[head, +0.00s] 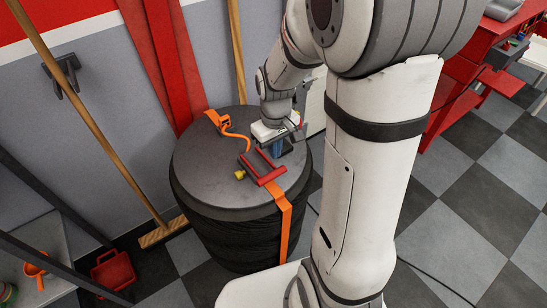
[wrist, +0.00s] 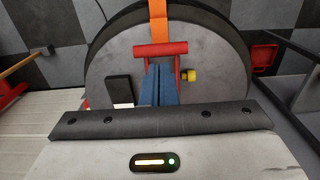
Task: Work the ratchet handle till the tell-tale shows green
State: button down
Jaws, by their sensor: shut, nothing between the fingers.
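The ratchet handle (head: 264,175) is a red frame with a crossbar, lying on the round grey top of a dark stack. In the wrist view its red crossbar (wrist: 160,49) lies just beyond my fingertips. My gripper (wrist: 160,68) has blue fingers pressed together, empty, close to the crossbar and beside the handle's side arm. I cannot tell whether they touch it. In the head view my gripper (head: 280,150) is partly hidden by its own wrist. A yellow knob-like part (head: 240,175) sits beside the handle. No green tell-tale is visible on the ratchet; the green light is on my gripper body.
An orange strap (head: 283,215) runs down the front of the stack (head: 205,187), and its loose end lies on the top. A small black block (wrist: 118,90) stands left of my fingers. A broom (head: 90,115) leans at the left. A red bench (head: 455,75) stands at right.

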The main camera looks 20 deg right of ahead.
aim_at(275, 172)
jog(key=c, duration=2.1)
grip_release()
jog(key=r, duration=0.3)
jog(key=shift+s+d+r, duration=0.1)
jog(key=shift+s+r, duration=0.05)
jog(key=shift+s, duration=0.05)
jog(key=shift+o, duration=0.7)
jog(key=shift+d+m, duration=0.1)
jog(key=shift+m, duration=0.3)
jog(key=o, duration=0.7)
jog(key=w+d+f+m+y+b, duration=0.2)
jog(key=f+m, duration=0.6)
jog(key=m, duration=0.6)
jog(key=shift+d+m+y, duration=0.3)
jog(key=shift+d+y, duration=0.35)
jog(key=shift+y, duration=0.45)
jog(key=a+f, duration=0.1)
jog(key=f, duration=0.1)
jog(key=f+m+b, duration=0.1)
jog(key=f, duration=0.2)
jog(key=a+f+m, duration=0.1)
jog(key=f, duration=0.1)
jog(key=shift+w+a+f+y, duration=0.25)
jog(key=shift+a+f+y, duration=0.05)
jog(key=shift+a+f, duration=0.05)
jog(key=shift+c, duration=0.3)
grip_shut()
